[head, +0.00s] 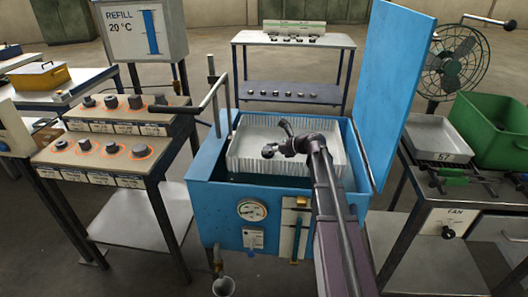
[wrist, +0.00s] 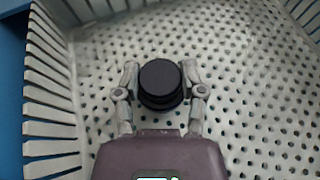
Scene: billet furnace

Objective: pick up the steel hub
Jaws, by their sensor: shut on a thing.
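The steel hub (wrist: 160,84) shows in the wrist view as a dark, round, stepped piece. My gripper (wrist: 160,78) has one finger on each side of it and is shut on it. Below them is the perforated floor of a pale basket (wrist: 255,85). In the head view my gripper (head: 277,139) is over the basket (head: 243,150), inside the open blue tank (head: 205,168). I cannot clearly tell the hub from the fingers in the head view. How far the hub is above the basket floor is hard to tell.
The tank's blue lid (head: 385,90) stands raised at the right. A bent handle (head: 212,95) rises at its left. A bench with several dark parts (head: 110,150) stands left. A green crate (head: 490,130) and a tray (head: 445,135) are at the right.

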